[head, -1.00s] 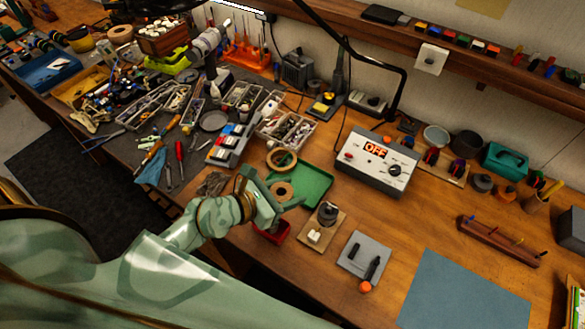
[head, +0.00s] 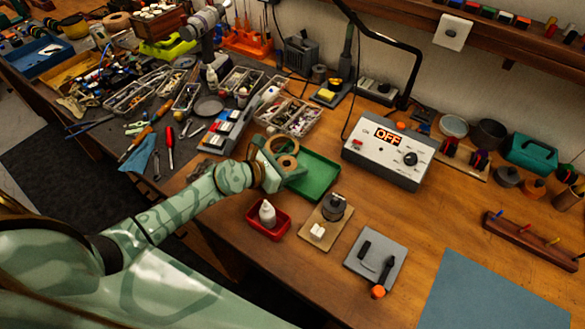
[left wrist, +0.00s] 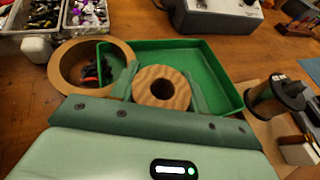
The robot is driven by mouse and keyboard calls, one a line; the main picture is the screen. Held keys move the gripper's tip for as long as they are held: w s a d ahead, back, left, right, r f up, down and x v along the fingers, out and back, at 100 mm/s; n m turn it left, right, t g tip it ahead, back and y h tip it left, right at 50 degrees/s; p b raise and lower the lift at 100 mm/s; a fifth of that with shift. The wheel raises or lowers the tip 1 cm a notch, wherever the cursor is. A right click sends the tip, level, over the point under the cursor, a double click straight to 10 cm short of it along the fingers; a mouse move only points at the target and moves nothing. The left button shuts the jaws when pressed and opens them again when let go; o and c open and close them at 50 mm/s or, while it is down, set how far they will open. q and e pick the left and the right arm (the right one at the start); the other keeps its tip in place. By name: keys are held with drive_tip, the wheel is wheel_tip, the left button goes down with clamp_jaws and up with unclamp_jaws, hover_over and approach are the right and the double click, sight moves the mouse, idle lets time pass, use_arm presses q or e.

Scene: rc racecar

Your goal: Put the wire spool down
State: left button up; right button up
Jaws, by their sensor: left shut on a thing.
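The wire spool is a small tan ring with a dark centre hole (left wrist: 163,72). In the left wrist view it sits between the two green fingers of my left gripper (left wrist: 163,92), which is shut on it. In the head view, my left gripper (head: 280,163) holds the spool (head: 294,161) by the left side of a green tray (head: 318,188). The spool overlaps the tray's near-left part in the left wrist view; I cannot tell whether it touches the tray or bench. My right gripper is out of view.
A larger tan ring (left wrist: 62,62) lies just behind, at the tray's left edge. A red dish with a white bottle (head: 268,218) stands in front. A board with a dark spool-like piece (head: 333,207) is to the right. Parts bins (head: 290,118) stand behind.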

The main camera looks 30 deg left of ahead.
use_arm(q)
drive_tip(key=shift+r, duration=0.15)
drive_tip(key=shift+f, duration=0.25)
drive_tip(key=o, duration=1)
drive_tip(key=shift+o, duration=0.2)
drive_tip(key=shift+r, duration=0.1)
